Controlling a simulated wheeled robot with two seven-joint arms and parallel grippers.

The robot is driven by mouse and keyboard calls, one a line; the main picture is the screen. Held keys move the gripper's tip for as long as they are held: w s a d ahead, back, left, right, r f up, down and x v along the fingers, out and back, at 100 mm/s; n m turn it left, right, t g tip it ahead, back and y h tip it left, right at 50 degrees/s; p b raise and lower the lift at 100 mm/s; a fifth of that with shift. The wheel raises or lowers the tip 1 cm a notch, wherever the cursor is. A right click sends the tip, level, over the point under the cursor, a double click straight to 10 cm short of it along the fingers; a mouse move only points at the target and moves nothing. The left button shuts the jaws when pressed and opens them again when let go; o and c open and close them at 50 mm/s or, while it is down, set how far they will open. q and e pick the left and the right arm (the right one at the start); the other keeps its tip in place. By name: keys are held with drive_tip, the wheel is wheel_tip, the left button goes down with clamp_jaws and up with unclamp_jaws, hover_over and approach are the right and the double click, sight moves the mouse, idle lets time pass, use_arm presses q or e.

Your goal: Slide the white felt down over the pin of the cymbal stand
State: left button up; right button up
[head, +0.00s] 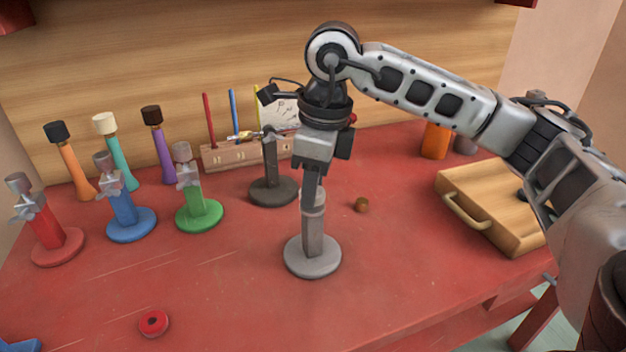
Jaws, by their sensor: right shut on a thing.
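A light grey stand (313,258) with a round base and an upright post stands at the middle of the red table. My right gripper (313,190) points straight down right over this post. Its fingers are shut on a small pale thing (314,200) at the top of the post, which seems to be the white felt. The fingers hide most of it and the pin, so I cannot tell how far down the felt sits. My left gripper is not in view.
Red (54,245), blue (130,223), green (199,215) and dark (272,190) stands are to the left and behind. A red ring (153,323) lies front left, a small brown piece (361,205) right of the post. A wooden case (490,205) is at right. The front middle is clear.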

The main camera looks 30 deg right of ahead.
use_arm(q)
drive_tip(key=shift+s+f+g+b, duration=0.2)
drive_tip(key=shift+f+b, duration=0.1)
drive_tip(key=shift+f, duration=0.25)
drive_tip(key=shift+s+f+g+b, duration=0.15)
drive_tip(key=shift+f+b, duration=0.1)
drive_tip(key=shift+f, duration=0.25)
use_arm(e)
drive_tip(key=shift+f, duration=0.7)
drive_tip(key=o, duration=1)
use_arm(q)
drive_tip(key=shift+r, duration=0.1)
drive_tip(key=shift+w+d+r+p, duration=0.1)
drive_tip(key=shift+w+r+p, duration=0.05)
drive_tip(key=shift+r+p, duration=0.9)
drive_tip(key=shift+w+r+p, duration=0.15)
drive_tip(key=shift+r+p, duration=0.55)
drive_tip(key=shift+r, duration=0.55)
use_arm(e)
drive_tip(key=shift+s+d+r, duration=0.25)
drive_tip(key=shift+r, duration=2.4)
drive_tip(key=shift+s+d+r, duration=0.2)
drive_tip(key=shift+s+r, duration=0.05)
drive_tip(key=shift+r, duration=2.4)
drive_tip(key=shift+s+d+r, duration=0.25)
drive_tip(key=shift+r, duration=2.4)
